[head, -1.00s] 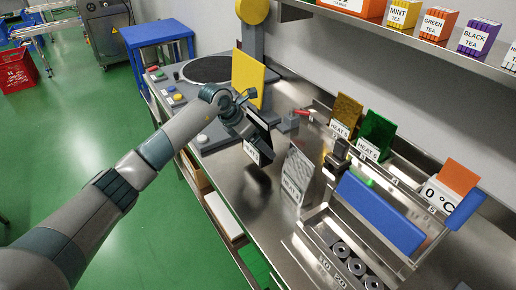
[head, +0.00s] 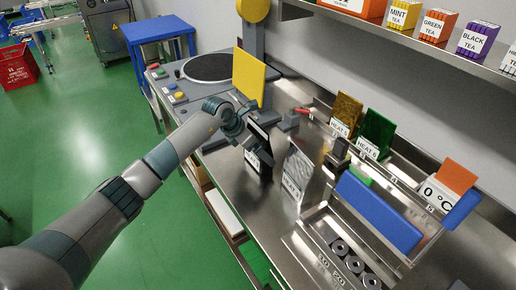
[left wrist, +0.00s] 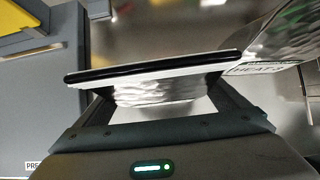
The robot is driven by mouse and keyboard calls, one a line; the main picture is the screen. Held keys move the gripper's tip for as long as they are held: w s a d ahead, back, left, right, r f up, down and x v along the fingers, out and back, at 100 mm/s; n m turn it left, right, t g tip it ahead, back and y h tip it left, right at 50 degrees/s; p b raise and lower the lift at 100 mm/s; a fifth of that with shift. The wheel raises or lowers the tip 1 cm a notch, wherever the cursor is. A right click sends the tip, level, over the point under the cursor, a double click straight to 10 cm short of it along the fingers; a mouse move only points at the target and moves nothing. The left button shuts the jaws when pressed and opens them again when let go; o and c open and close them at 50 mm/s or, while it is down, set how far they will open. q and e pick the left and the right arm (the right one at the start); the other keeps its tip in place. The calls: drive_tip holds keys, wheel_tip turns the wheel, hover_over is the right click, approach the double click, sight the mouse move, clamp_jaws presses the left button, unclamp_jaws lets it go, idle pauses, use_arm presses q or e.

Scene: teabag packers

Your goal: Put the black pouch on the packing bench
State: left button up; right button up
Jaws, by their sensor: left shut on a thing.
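The black pouch (head: 262,140) is a thin dark panel with a white label low on its front. My left gripper (head: 246,130) is shut on it and holds it nearly upright over the steel bench (head: 226,176). In the left wrist view the black pouch (left wrist: 150,68) shows edge-on as a dark strip with a pale side, between the fingers of my left gripper (left wrist: 165,105). I cannot tell whether its lower edge touches the bench. My right gripper is not in view.
A silver HEAT pouch (head: 297,172) stands just right of the black one. Gold (head: 347,110) and green (head: 378,132) pouches stand behind. A yellow panel (head: 248,76) and grey machine (head: 190,85) are at the back left. A blue-lidded holder (head: 380,212) is front right.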

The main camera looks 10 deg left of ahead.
use_arm(q)
drive_tip(key=shift+f, duration=0.1)
drive_tip(key=o, duration=0.8)
